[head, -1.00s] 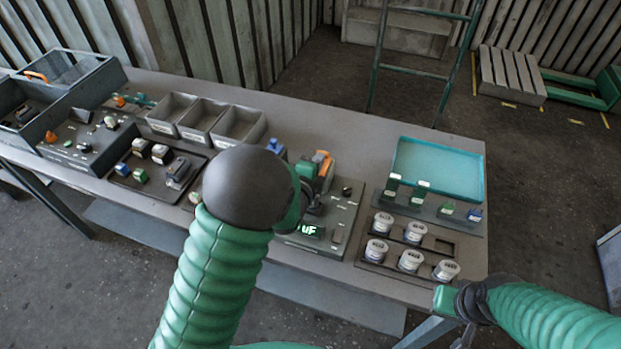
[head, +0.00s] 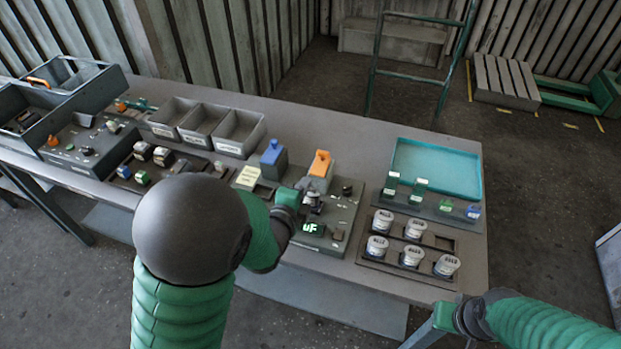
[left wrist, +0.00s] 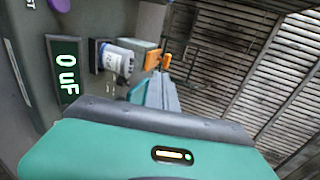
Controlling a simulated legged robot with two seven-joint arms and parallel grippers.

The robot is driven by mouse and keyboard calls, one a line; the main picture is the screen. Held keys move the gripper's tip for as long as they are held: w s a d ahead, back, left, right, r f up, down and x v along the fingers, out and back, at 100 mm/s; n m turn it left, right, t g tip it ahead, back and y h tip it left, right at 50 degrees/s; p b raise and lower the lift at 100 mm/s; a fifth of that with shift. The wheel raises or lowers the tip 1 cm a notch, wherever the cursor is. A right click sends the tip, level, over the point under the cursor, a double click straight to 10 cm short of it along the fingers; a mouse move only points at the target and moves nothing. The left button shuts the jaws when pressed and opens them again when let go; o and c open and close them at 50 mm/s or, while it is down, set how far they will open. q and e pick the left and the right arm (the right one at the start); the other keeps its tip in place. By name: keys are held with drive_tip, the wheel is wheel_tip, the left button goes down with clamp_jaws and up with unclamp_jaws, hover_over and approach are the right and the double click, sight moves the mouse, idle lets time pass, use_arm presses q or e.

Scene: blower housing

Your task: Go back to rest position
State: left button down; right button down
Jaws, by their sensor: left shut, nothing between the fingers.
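My left gripper (head: 298,200) is at the tester station (head: 335,222), shut and empty; my own wrist partly hides it in the head view.
A tray of several white cylinders (head: 377,246) and an empty teal tray (head: 437,169) lie on the right. Three grey bins (head: 236,131) stand at the back middle, and a grey toolbox (head: 85,95) at the left. The table behind the station is bare.

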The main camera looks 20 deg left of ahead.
use_arm(q)
drive_tip(key=s+f+n+g, duration=0.2)
drive_tip(key=s+n+g, duration=0.2)
drive_tip(key=s+n, duration=0.2)
drive_tip(key=s+a+f+n+g, duration=0.1)
drive_tip(key=s+f+n+g, duration=0.2)
drive_tip(key=s+n, duration=0.3)
drive_tip(key=s+a+f+n+g, duration=0.1)
drive_tip(key=s+n+g, duration=0.3)
drive_tip(key=s, duration=0.5)
drive_tip(key=shift+s+f+n+g+y, duration=0.35)
drive_tip(key=shift+f+n, duration=0.45)
drive_tip(key=shift+n, duration=0.4)
